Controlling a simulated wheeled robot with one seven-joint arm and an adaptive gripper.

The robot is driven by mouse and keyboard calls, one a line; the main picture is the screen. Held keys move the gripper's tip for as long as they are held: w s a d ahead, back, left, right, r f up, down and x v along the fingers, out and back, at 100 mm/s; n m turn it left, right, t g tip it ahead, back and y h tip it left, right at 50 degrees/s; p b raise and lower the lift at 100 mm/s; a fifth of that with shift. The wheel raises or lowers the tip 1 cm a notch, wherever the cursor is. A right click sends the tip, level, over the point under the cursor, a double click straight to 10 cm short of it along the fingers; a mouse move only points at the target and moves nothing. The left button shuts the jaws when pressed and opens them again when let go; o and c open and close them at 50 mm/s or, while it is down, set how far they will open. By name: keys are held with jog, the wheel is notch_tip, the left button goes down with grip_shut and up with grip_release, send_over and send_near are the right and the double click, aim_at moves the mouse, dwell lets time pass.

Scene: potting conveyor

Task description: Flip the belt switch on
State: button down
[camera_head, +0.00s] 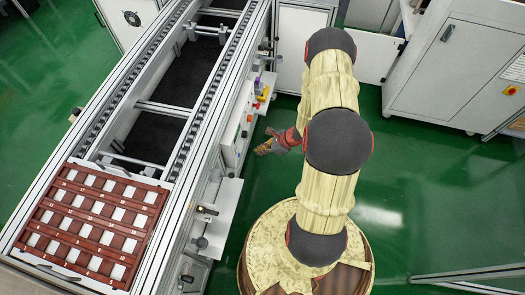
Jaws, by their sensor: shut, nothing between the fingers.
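The conveyor (222,98) runs diagonally up the left half of the view, with a white control box (238,132) on its right side. Small coloured parts on that side include a red-orange one (264,93) and a yellow one (257,84). Which of them is the belt switch I cannot tell at this size. My gripper (260,151) is shut and empty. It is to the right of the conveyor side and a little below the coloured parts in the picture, pointing left toward the control box. A gap of green floor seems to separate them.
A brown tray with numbered white squares (88,219) sits at the conveyor's near end. A small white shelf (222,215) juts from the conveyor's right side. White cabinets (440,75) stand at the upper right.

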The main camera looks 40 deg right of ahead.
aim_at(237, 151)
jog(key=w+a+f+b, duration=0.2)
jog(key=w+a+f, duration=0.2)
jog(key=w, duration=0.1)
jog(key=shift+w+a+f, duration=0.3)
jog(key=shift+w+f, duration=0.05)
jog(key=shift+f, duration=0.1)
jog(key=shift+w+a+f+b, duration=0.15)
jog(key=shift+w+a+b, duration=0.1)
jog(key=shift+b, duration=0.3)
jog(key=shift+r, duration=0.2)
